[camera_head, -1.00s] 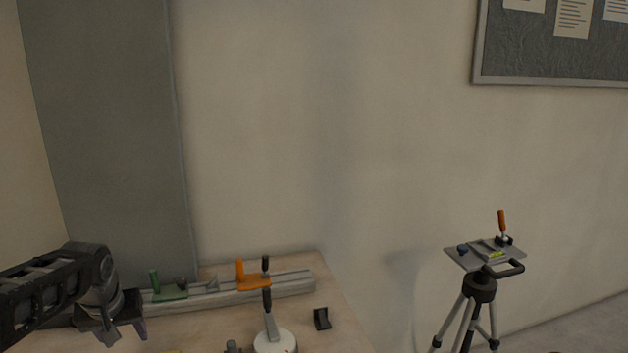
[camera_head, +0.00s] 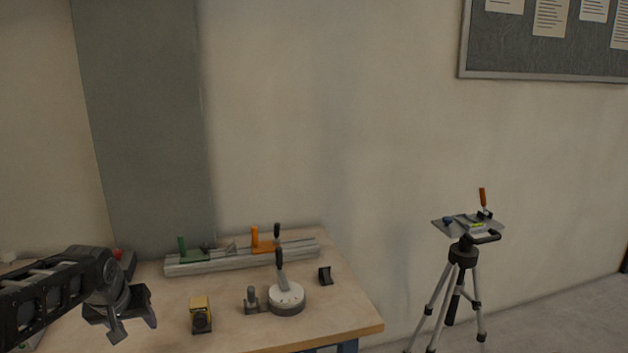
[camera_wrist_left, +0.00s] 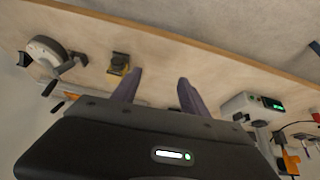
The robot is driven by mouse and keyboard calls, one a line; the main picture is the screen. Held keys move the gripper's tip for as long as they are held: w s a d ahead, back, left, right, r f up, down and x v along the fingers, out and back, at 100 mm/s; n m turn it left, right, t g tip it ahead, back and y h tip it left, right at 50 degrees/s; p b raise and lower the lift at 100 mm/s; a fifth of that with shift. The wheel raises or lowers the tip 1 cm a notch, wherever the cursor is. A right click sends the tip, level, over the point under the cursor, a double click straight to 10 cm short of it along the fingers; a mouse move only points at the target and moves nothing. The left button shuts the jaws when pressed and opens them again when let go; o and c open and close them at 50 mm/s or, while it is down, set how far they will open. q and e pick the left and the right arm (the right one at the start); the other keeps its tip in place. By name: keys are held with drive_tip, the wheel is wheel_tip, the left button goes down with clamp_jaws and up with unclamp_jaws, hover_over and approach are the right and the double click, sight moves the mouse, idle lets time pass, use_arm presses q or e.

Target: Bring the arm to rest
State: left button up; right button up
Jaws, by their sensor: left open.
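My left arm comes in from the left in the head view. Its gripper (camera_head: 133,325) is open with nothing between the fingers, above the left part of the wooden table (camera_head: 350,322). In the left wrist view the two fingers (camera_wrist_left: 157,88) stand apart and empty, with the table edge beyond them. A small yellow and black block (camera_head: 201,314) stands on the table to the right of the gripper, apart from it. It also shows in the left wrist view (camera_wrist_left: 119,64). My right gripper is in neither view.
A rail (camera_head: 240,259) with green and orange clamps lies at the table's back. A round white base with a lever (camera_head: 287,298) and a small black holder (camera_head: 325,276) stand right of the block. A tripod (camera_head: 463,255) stands on the floor at right. The table's front right is clear.

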use_arm(q)
drive_tip(key=d+f+m+t+h, duration=0.1)
drive_tip(key=d+f+m+h, duration=0.25)
drive_tip(key=d+f, duration=1.55)
drive_tip(key=s+d+f+g, duration=0.2)
drive_tip(key=s+d+f, duration=0.2)
drive_tip(key=s+f, duration=0.3)
drive_tip(key=s+d+f+g+h, duration=0.1)
drive_tip(key=s+d+f, duration=0.4)
drive_tip(key=s, duration=0.6)
drive_tip(key=s+d+f+g+h, duration=0.1)
drive_tip(key=s+d+f+g, duration=0.1)
drive_tip(key=s+d+f, duration=0.3)
drive_tip(key=s+f+n, duration=0.1)
drive_tip(key=s+f, duration=0.2)
drive_tip(key=s, duration=0.2)
drive_tip(key=shift+d+f+g, duration=0.2)
drive_tip(key=shift+f+g, duration=0.1)
drive_tip(key=shift+g, duration=0.1)
